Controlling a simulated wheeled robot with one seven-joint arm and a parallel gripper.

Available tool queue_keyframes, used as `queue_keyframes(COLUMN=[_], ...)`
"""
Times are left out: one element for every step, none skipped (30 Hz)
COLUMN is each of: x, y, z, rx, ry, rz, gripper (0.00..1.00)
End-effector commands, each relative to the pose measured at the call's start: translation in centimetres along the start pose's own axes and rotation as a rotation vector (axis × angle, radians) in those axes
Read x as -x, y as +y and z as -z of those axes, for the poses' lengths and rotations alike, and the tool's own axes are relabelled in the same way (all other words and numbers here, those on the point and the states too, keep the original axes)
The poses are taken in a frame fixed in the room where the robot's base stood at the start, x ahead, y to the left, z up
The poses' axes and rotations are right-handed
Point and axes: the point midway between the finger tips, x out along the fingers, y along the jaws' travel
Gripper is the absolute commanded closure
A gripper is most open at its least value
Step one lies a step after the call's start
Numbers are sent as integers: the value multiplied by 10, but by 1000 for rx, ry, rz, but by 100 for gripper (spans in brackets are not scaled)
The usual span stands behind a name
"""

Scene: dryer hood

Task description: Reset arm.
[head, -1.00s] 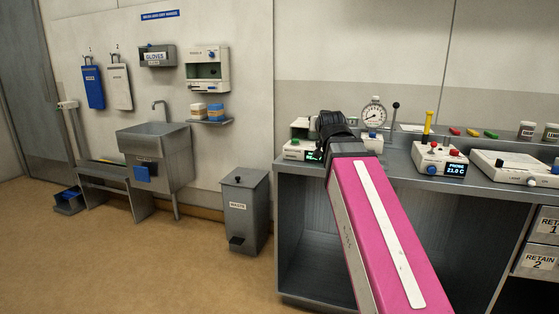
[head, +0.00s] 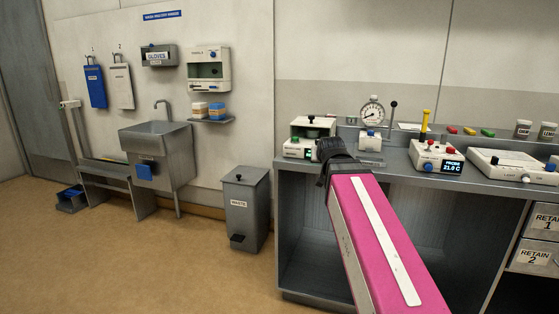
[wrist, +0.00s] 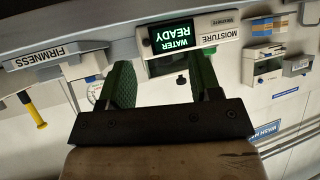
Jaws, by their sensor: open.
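My arm, pink with a white strip, reaches forward in the head view toward the workbench. Its dark end with my gripper (head: 331,150) is at the front edge of the bench, in front of the moisture device (head: 299,148); the fingers are hard to make out there. In the wrist view my gripper (wrist: 158,75) shows two green fingers spread apart with nothing between them. Beyond the fingers is the moisture device's screen reading WATER READY (wrist: 174,37). The wrist picture appears tilted or upside down.
On the bench stand a dial gauge (head: 372,112), a probe box (head: 437,158) with a yellow-handled tool, and a white device (head: 510,166). A waste bin (head: 243,209) stands left of the bench, and a sink (head: 157,139) is on the wall.

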Motion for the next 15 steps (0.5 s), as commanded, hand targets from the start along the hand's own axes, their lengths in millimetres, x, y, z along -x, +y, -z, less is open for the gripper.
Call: queue_keyframes(x=[-9,-14,-20,-25,-29,-34,-38,-41,-45,-48,-51,-54,-56,-57,-59], y=[3,4,7,8,10,12,14,15,18,19,21,23,25,26,29], z=[-19,-30,-46,-58,-70,-86,-98,-110,-126,-138,-150,-166,-178,-190,-206], rx=[3,5,8,11,13,16,18,19,21,23,25,27,29,30,32], ry=[-43,-71,-110,-138,-168,-205,-234,-262,-301,-329,-359,-396,-425,-453,-492], rz=[-5,-7,-11,-14,-16,-19,-21,-23,-25,-27,-28,-30,-31,-32,-34], gripper=[42,42,42,42,42,42,42,42,42,42,42,42,42,42,42])
